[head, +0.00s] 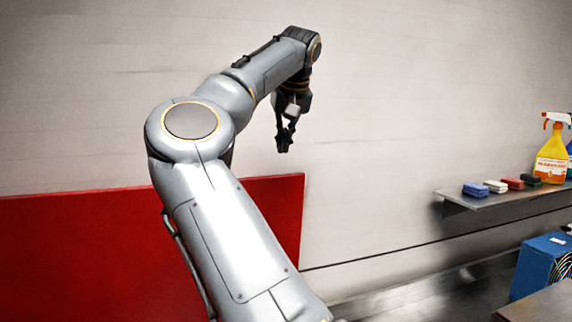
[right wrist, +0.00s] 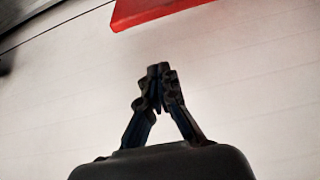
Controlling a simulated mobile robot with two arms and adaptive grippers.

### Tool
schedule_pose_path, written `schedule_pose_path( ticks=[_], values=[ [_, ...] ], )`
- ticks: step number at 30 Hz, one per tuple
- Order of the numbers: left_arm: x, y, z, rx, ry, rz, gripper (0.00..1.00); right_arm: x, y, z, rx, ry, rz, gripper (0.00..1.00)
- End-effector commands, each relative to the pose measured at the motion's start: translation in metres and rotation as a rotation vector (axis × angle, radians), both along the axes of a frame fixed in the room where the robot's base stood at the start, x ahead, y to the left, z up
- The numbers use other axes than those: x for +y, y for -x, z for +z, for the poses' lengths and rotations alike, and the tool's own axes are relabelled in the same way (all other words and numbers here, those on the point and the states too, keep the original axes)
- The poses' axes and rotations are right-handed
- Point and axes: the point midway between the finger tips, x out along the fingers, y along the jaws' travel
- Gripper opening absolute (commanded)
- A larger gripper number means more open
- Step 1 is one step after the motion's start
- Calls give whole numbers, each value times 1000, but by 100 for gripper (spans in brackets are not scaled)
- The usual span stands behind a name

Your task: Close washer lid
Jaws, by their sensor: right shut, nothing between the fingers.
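A large flat red panel (head: 262,225) stands upright in front of the pale wall at the lower left of the head view. It looks like the washer lid, raised; the washer's body is not visible. My right arm covers part of the panel. My right gripper (head: 284,146) is shut and empty, pointing down, above the panel's top right corner in the picture and apart from it. In the right wrist view the shut fingertips (right wrist: 158,72) meet, with a corner of the red panel (right wrist: 150,10) beyond them at the top. My left gripper is out of view.
A metal shelf (head: 470,203) on the right holds a yellow spray bottle (head: 551,158) and several small coloured blocks. A blue box with a fan grille (head: 537,262) stands below it. The wall right of my gripper is clear.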

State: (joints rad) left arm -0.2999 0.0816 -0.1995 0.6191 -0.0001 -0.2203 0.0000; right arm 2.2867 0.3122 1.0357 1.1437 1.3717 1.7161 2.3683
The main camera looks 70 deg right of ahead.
Motion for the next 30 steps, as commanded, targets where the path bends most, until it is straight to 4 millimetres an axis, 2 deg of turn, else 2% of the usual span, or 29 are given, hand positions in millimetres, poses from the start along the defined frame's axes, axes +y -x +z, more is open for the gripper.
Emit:
schedule_pose_path(
  ticks=[3,7,12,16,30],
  values=[
    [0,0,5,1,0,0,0,-10,-7,-24,4,-3,-3,0],
    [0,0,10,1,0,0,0,-18,-14,-46,3,0,-4,0],
    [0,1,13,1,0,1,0,1,1,-46,2,2,-4,0],
    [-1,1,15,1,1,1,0,9,8,-48,2,2,-3,0],
    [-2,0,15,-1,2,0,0,13,11,-50,3,3,-1,0]
  ],
)
